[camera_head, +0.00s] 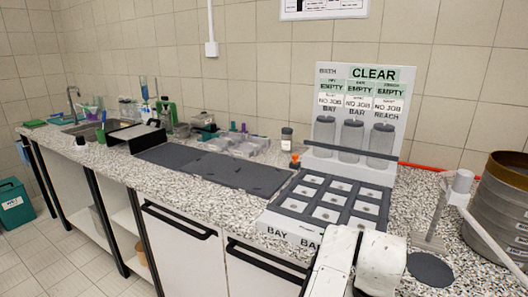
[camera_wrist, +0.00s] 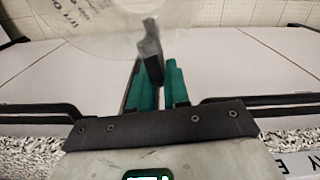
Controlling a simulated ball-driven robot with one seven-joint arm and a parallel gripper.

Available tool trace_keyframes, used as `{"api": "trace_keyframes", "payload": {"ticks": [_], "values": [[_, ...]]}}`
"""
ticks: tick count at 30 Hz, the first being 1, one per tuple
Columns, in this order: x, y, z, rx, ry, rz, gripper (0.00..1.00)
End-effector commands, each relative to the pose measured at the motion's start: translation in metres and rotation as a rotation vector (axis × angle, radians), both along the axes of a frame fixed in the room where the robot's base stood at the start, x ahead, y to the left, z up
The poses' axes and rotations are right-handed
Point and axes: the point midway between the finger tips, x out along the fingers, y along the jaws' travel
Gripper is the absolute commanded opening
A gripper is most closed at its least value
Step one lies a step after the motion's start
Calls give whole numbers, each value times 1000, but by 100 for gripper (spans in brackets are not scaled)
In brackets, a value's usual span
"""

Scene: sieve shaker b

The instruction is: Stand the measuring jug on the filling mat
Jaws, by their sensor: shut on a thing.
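In the wrist view, the green fingers of my gripper (camera_wrist: 156,88) are shut on the dark handle of a clear measuring jug (camera_wrist: 92,22). The jug has printed lettering and extends past the top edge of the picture, so only part of it shows. In the head view, my arm shows at the bottom right, but neither the jaws nor the jug can be made out. A round dark mat (camera_head: 430,269) lies on the speckled counter at the right. Dark rectangular mats (camera_head: 215,168) lie along the middle; no label shows which is the filling mat.
A tray of bays (camera_head: 325,202) sits before a board with clear cylinders (camera_head: 352,141). A white stand (camera_head: 435,215) and a large ribbed drum (camera_head: 503,212) are close to the round mat. A small jar (camera_head: 286,139) and plastic boxes (camera_head: 237,145) stand behind the rectangular mats, which are bare.

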Motion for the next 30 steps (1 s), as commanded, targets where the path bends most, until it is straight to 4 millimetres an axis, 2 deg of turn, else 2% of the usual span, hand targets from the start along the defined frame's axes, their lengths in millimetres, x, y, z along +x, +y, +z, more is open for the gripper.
{"api": "trace_keyframes", "payload": {"ticks": [5,7,15,18,23,30], "values": [[-8,16,-20,-1,-1,126,0],[-13,20,-35,3,2,164,0],[-51,22,-120,8,4,343,0],[-63,19,-142,3,1,390,0],[-71,15,-156,-4,-3,422,0],[-71,13,-157,-7,-1,422,0]]}}
